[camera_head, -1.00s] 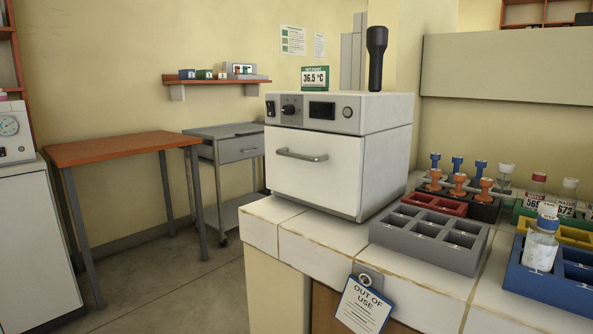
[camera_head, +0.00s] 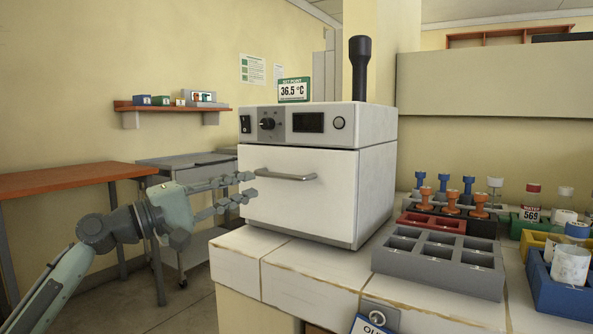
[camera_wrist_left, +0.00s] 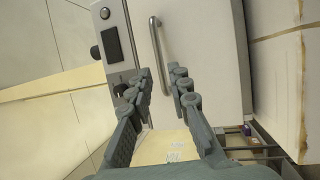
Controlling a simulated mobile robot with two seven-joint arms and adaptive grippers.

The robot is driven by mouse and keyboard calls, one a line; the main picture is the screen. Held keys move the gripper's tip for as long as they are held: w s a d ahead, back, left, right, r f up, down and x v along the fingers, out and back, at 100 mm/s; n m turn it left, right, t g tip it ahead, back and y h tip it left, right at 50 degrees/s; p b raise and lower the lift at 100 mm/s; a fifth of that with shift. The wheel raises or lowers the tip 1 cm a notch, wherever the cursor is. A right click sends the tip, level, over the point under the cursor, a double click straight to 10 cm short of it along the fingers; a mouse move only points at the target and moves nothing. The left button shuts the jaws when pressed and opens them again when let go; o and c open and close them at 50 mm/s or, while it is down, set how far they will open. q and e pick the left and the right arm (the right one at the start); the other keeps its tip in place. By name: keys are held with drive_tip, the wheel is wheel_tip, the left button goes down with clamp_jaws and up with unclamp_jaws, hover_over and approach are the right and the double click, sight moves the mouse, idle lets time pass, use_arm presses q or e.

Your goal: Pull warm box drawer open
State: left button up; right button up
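The warm box (camera_head: 318,170) is a white cabinet on the tiled counter, with a knob, a switch and a dark display on its top panel. Its front drawer (camera_head: 300,200) looks shut and has a metal bar handle (camera_head: 285,175). My left gripper (camera_head: 246,188) is open and empty in front of the drawer's left part, left of the handle. My right gripper is not in view.
A grey rack (camera_head: 438,262) stands on the counter right of the warm box, with a red rack (camera_head: 434,221) and a blue rack (camera_head: 560,298) holding a bottle nearby. A steel cart (camera_head: 190,175) and an orange-topped table (camera_head: 70,181) stand at left.

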sight(274, 177)
use_arm(q)
drive_tip(key=x, duration=0.8)
drive_tip(key=shift+s+p, duration=0.1)
drive_tip(key=shift+p, duration=0.25)
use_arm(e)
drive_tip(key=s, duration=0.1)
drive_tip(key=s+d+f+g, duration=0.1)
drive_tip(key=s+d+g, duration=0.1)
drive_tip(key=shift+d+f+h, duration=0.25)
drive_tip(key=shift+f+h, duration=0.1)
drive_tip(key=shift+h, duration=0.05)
use_arm(q)
clamp_jaws()
